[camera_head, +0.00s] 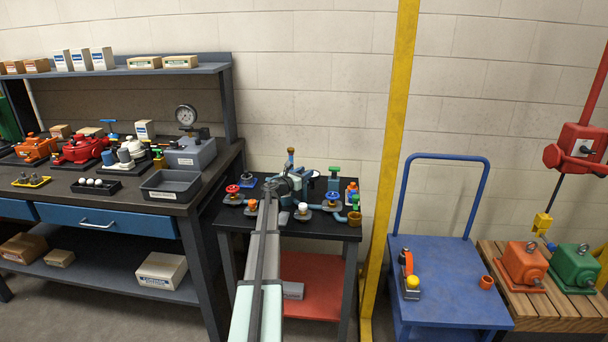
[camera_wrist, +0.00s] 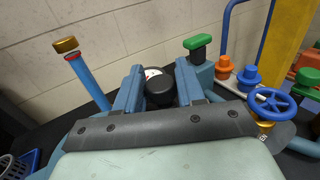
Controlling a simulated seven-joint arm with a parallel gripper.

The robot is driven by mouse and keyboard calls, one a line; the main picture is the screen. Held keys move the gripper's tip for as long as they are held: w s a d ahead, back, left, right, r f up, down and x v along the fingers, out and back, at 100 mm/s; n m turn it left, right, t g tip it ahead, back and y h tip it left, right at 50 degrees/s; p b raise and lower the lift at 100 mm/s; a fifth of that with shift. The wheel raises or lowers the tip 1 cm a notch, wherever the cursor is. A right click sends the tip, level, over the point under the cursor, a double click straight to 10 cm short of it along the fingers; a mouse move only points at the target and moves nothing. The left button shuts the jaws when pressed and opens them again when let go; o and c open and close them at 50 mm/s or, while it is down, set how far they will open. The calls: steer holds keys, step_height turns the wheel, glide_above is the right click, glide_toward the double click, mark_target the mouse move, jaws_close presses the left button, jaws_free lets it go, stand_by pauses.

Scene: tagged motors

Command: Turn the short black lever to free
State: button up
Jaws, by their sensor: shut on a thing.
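My gripper (camera_wrist: 159,74) has its two blue fingers on either side of a short black part (camera_wrist: 160,92) with a rounded end, which I take to be the short black lever. The fingers are closed on it. A small white and red mark shows near its top. The fingers hide its sides, and its pivot and markings do not show. In the head view my gripper (camera_head: 290,184) is over the back middle of the small black-topped table (camera_head: 318,238); the lever cannot be made out there.
Close to my gripper stand a blue pipe with a brass cap (camera_wrist: 88,80), a green-topped handle (camera_wrist: 197,44), a blue handwheel (camera_wrist: 272,103) and orange fittings (camera_wrist: 248,76). A red handwheel (camera_head: 232,190) is left on the table. A yellow post (camera_head: 388,150) rises to the right.

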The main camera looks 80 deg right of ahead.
steer(key=o, duration=0.9)
steer(key=v, duration=1.3)
steer(key=shift+w+a, duration=0.2)
steer(key=shift+a, duration=0.15)
steer(key=shift+o, duration=0.2)
